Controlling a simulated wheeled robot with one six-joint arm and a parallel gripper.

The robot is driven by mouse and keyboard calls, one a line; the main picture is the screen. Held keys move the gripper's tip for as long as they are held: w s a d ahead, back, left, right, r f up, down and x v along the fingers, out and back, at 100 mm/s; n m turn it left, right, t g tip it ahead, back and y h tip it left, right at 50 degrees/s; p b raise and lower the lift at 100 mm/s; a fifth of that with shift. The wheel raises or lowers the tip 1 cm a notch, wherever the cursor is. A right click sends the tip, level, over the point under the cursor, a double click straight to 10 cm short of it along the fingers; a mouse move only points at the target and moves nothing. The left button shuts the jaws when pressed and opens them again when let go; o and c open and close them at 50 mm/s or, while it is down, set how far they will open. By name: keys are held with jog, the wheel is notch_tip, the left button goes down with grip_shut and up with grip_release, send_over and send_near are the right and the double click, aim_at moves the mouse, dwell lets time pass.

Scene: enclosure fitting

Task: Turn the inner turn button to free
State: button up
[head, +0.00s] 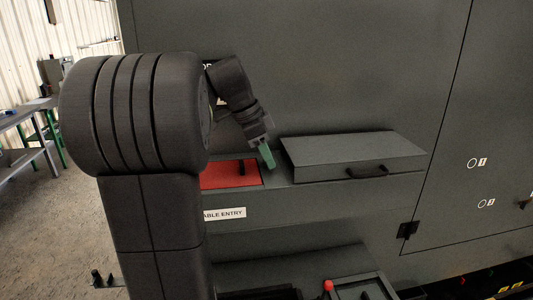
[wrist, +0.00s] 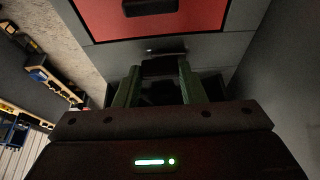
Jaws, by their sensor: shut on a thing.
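My gripper (head: 267,158) has green fingers and is at the right edge of the red panel in the head view. In the wrist view my gripper (wrist: 159,76) is shut on a small dark piece (wrist: 160,67), which appears to be the inner turn button. It sits at the grey edge beside the red panel (wrist: 190,16). The button's turned position cannot be told, as the fingers and shadow cover much of it. In the head view the red panel (head: 225,176) is partly hidden by my arm.
A black handle (wrist: 149,7) is on the red panel. A grey box-like cover (head: 350,152) with a black handle (head: 367,172) stands close to the right of my gripper. A cable entry label (head: 225,213) is below. A bench (head: 25,115) stands at the far left.

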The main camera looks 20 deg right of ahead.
dwell(0.3)
jog(key=o, duration=0.7)
jog(key=v, duration=1.3)
jog(key=shift+a+r, duration=0.2)
jog(key=shift+r, duration=0.15)
jog(key=shift+w, duration=0.15)
jog(key=x, duration=1.3)
jog(key=shift+d+f, duration=0.2)
jog(key=shift+f, duration=0.1)
